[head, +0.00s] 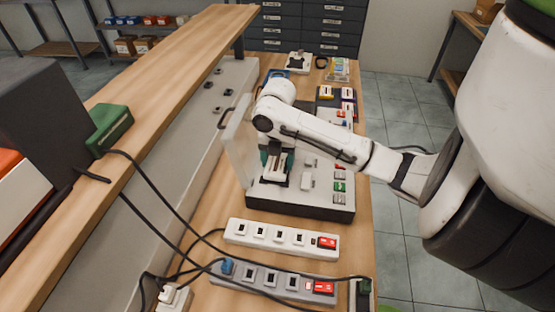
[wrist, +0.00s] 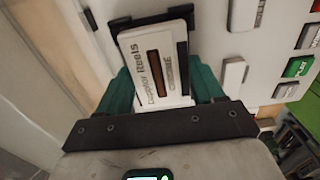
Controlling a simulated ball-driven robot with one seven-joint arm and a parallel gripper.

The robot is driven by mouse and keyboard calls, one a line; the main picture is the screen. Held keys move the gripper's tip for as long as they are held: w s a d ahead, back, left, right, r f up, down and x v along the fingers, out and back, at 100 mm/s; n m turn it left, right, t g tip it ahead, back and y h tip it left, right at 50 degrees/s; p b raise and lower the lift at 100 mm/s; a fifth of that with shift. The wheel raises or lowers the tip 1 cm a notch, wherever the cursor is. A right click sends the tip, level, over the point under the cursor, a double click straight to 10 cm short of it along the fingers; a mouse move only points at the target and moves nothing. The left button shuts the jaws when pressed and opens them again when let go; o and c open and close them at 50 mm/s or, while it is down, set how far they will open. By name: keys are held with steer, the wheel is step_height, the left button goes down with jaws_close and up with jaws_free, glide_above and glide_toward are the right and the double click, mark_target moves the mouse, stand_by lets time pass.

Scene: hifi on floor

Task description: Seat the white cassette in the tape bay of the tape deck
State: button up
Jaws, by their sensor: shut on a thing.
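The white cassette (wrist: 142,62), with a dark window and the word "Reels" on its label, is between the green fingers of my gripper (wrist: 163,84). My gripper is shut on it. The cassette lies over the black tape bay (wrist: 122,23), whose dark edge shows around its far end; I cannot tell whether it is fully down. In the head view my gripper (head: 275,162) is over the left part of the tape deck (head: 298,205). The clear lid (head: 239,142) stands up at the deck's left side. My arm hides part of the deck.
White buttons and a green PLAY key (wrist: 298,67) are right of the bay. Two power strips (head: 281,238) with cables lie in front of the deck. More cassettes (head: 347,94) lie behind it. A wooden shelf (head: 160,75) runs along the left.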

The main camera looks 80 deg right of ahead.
steer(key=shift+f, duration=0.25)
stand_by(0.5)
steer(key=o, duration=1.1)
steer(key=shift+r+p, duration=2.55)
steer(key=shift+r, duration=5.85)
